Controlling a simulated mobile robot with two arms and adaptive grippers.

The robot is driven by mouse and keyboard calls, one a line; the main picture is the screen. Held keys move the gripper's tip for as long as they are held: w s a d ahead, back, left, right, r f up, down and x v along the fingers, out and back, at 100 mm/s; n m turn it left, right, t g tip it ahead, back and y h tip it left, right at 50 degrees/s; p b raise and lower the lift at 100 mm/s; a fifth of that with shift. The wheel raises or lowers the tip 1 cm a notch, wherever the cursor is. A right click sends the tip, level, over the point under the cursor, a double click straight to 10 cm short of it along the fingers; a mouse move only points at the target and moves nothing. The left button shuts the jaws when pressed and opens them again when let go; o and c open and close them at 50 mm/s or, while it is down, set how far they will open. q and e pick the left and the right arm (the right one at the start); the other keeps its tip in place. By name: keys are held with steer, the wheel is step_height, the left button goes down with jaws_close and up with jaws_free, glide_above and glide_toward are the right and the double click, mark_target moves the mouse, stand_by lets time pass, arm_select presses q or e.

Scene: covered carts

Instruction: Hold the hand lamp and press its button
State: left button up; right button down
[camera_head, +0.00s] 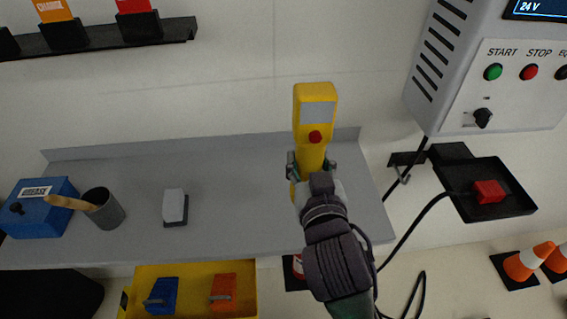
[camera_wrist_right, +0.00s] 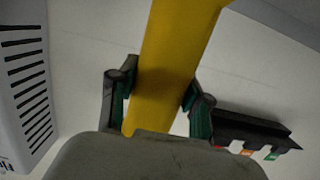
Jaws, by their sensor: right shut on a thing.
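The hand lamp (camera_head: 311,140) is yellow, with a pale grey panel at its top and a round red button (camera_head: 315,137) below that. My right gripper (camera_head: 312,165) is shut on the lower part of the lamp and holds it upright in front of the wall, over the grey shelf. In the right wrist view the yellow lamp body (camera_wrist_right: 170,65) runs between the two fingers of my right gripper (camera_wrist_right: 160,92). The button faces the head camera and nothing covers it. My left gripper is not in view.
A grey shelf (camera_head: 240,200) holds a blue grease box (camera_head: 40,205), a cup (camera_head: 104,208) with a wooden handle, and a pale block (camera_head: 174,205). A control box (camera_head: 500,90) hangs at right, above a black tray (camera_head: 510,205). A yellow bin (camera_head: 190,275) sits below. Cones stand at lower right.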

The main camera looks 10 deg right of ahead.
steer(key=shift+s+d+r, duration=0.45)
steer(key=shift+d+r, duration=0.1)
steer(key=shift+d, duration=0.2)
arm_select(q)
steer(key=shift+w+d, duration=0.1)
arm_select(e)
steer(key=shift+f+b, duration=0.95)
steer(key=shift+f, duration=0.35)
arm_select(q)
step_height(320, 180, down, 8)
steer(key=b, duration=0.6)
arm_select(e)
steer(key=shift+f, duration=4.2)
steer(key=shift+f, duration=0.1)
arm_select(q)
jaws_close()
